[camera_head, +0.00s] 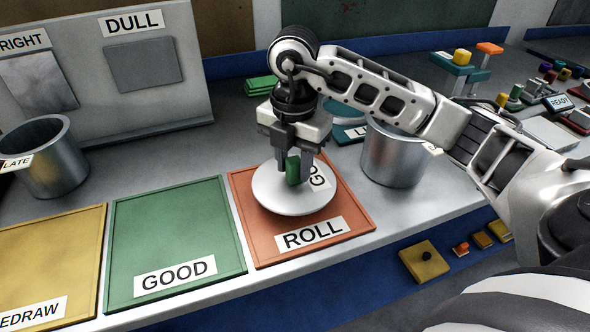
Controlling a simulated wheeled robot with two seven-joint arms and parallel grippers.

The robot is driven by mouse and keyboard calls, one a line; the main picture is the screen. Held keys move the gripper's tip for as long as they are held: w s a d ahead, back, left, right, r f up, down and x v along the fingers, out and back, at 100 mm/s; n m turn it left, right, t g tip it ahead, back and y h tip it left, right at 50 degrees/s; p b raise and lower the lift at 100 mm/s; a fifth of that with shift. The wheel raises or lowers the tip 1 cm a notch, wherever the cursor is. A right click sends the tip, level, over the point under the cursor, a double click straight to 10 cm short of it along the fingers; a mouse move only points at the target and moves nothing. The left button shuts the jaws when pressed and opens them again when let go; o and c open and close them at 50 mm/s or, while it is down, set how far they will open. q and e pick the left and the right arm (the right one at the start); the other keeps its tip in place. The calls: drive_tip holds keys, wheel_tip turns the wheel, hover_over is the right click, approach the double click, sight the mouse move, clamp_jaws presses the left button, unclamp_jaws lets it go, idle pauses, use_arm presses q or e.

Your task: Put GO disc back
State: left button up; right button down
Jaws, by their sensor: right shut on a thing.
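The GO disc (275,200) is a round white plate with a green knob (292,171) and a partly hidden "GO" label. It is over the orange ROLL tray (357,218); I cannot tell whether it touches the tray. My right gripper (293,176) comes down from above and is shut on the disc's green knob. My left gripper is not in view.
A green GOOD tray (170,230) and a yellow tray (45,255) labelled "EDRAW" lie to the left. Metal pots stand at left (52,165) and behind right (395,155). A grey sample board (185,100) stands behind. Small coloured controls fill the right back.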

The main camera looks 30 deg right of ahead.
wheel_tip(320, 180, down, 2)
drive_tip(key=shift+s+f, duration=0.1)
drive_tip(key=shift+f, duration=0.1)
drive_tip(key=shift+f, duration=0.1)
drive_tip(key=c, duration=1.2)
unclamp_jaws()
drive_tip(key=shift+o, duration=0.9)
